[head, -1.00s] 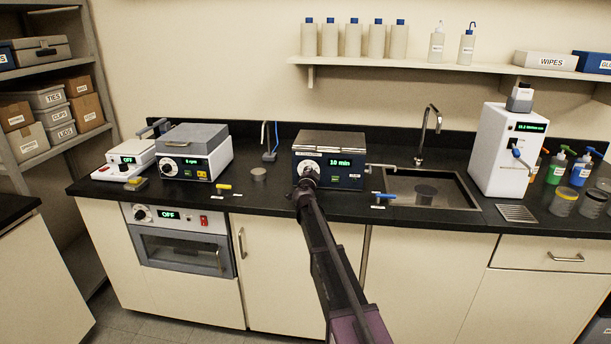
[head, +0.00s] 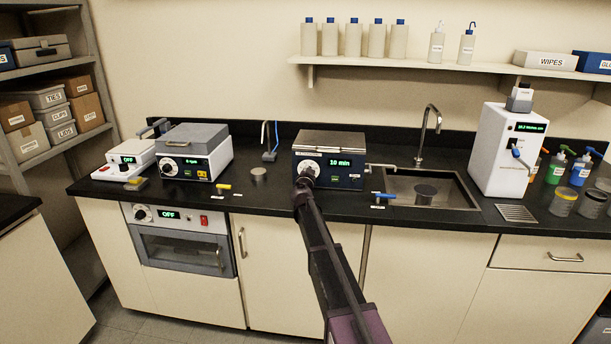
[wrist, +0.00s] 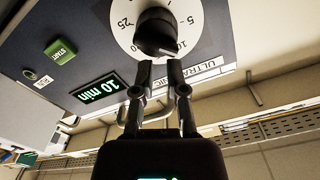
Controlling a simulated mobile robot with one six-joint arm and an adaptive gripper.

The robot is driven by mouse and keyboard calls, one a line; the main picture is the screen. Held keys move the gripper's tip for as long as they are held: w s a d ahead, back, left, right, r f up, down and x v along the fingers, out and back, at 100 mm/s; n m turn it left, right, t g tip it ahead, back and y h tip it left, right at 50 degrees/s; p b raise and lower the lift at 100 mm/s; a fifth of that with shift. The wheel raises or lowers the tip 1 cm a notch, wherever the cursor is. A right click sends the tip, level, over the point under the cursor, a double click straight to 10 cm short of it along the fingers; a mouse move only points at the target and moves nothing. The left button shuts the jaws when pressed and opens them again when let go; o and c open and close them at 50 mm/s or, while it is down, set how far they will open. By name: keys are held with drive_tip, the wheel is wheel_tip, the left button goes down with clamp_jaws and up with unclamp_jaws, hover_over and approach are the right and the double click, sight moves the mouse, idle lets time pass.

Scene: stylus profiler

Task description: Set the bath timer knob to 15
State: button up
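The ultrasonic bath (head: 335,180) is a dark blue box with a metal lid on the counter. Its display (head: 340,162) reads 10 min, as does the display (wrist: 98,93) in the wrist view. The timer knob (wrist: 156,30) is black on a white dial (wrist: 190,22) with numbers around it, including 5, 10 and 25. The wrist view shows the bath's front tilted, nearly upside down. My gripper (wrist: 160,72) is in front of the knob, its two fingers parted with a narrow gap and nothing seen between them. I cannot tell whether the tips touch the knob. In the head view my gripper partly hides the dial.
A green START button (wrist: 60,51) is on the bath's panel. A sink (head: 430,188) with a tap stands to its right, and a blue-handled item (head: 384,196) lies in front. A grey-lidded device (head: 195,155) stands to the left. A cabinet handle (head: 241,242) is below.

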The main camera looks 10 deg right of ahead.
drive_tip(key=shift+w+a+r+n, duration=0.1)
drive_tip(key=shift+a+n, duration=0.1)
drive_tip(key=shift+n, duration=0.8)
drive_tip(key=shift+w+a+n, duration=0.1)
drive_tip(key=shift+a+n, duration=0.1)
drive_tip(key=shift+n, duration=0.8)
drive_tip(key=shift+n, duration=0.3)
drive_tip(key=shift+a+n, duration=0.2)
drive_tip(key=shift+n, duration=0.7)
drive_tip(key=shift+a+n, duration=0.2)
drive_tip(key=shift+n, duration=0.7)
clamp_jaws()
drive_tip(key=shift+o, duration=1)
unclamp_jaws()
